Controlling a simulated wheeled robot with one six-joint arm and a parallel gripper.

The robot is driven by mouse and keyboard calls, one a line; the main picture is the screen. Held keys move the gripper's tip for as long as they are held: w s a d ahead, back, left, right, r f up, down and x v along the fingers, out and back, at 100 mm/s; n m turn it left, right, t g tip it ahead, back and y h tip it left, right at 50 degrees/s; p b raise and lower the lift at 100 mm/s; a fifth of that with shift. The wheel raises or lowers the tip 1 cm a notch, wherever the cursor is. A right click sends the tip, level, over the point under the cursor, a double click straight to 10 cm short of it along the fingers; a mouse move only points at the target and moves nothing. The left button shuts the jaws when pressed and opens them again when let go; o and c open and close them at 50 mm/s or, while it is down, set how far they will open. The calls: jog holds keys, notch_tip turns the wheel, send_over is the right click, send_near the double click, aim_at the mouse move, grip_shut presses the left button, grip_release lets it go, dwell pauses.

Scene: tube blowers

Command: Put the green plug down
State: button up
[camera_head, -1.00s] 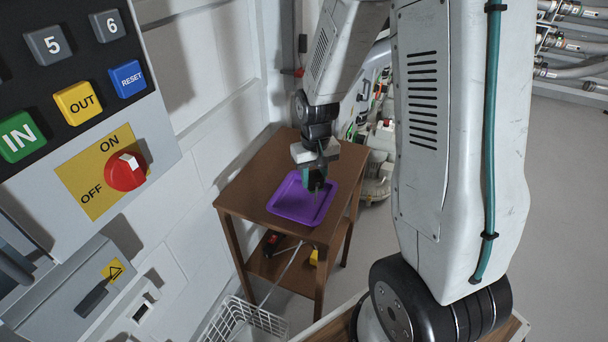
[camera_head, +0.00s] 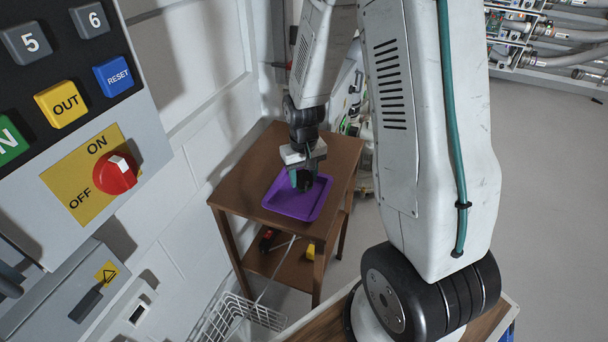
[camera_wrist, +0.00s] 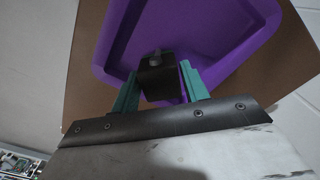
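The purple tray (camera_head: 283,208) lies on a small brown table (camera_head: 237,192). My gripper (camera_head: 304,180) is over the tray, pointing down. In the wrist view, the two teal fingers of my gripper (camera_wrist: 160,82) stand on either side of a dark block with a small knob (camera_wrist: 157,70). The purple tray (camera_wrist: 225,50) shows no other object.
A control panel (camera_head: 75,100) with buttons and a red switch stands close at the left. A white wire basket (camera_head: 240,318) is below, in front of the table. The table's lower shelf (camera_head: 285,265) holds a few small items. Open grey floor lies at the right.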

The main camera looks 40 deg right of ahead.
aim_at(304, 174)
jog(key=shift+r, duration=0.1)
notch_tip(304, 174, up, 12)
jog(key=s+a+r, duration=0.3)
jog(key=s+r, duration=0.2)
jog(key=s, duration=0.2)
jog(key=s+a+r+n, duration=0.1)
jog(key=s+a+r, duration=0.2)
jog(key=s+r, duration=0.2)
jog(key=s+a+r+n+t, duration=0.1)
jog(key=s+a+r, duration=0.2)
jog(key=s, duration=0.7)
jog(key=shift+s+a+r, duration=0.35)
jog(key=shift+a+r, duration=0.05)
jog(key=shift+r, duration=0.5)
